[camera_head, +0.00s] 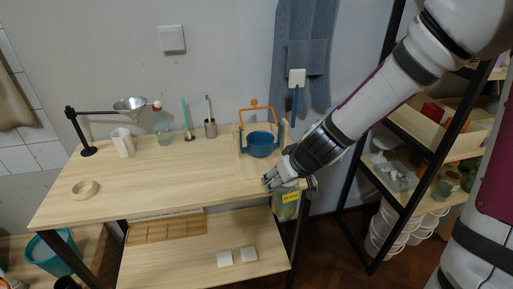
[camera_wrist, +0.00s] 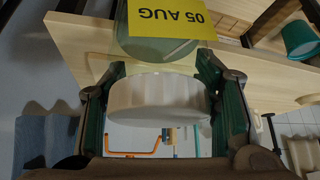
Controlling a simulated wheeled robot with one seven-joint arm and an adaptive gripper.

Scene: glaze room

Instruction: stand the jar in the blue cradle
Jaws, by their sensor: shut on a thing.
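A greenish glass jar (camera_head: 287,208) with a yellow label hangs below my gripper (camera_head: 276,182), by the table's front right corner. In the wrist view my two fingers are closed on the sides of the jar's white lid (camera_wrist: 157,97); the label reads "05 AUG". The blue cradle (camera_head: 262,148) stands at the back right of the tabletop, a round blue cup between side posts with an orange handle above. My gripper and the jar are in front of it and to its right, apart from it. The cup's inside is only partly visible.
The wooden table (camera_head: 150,180) has a clear middle. A white mug (camera_head: 123,142), a bottle (camera_head: 162,125), a brush pot (camera_head: 210,128) and a funnel stand (camera_head: 88,151) are at the back. A wooden ring (camera_head: 85,188) lies at left. A dark-framed shelf (camera_head: 375,215) stands at right.

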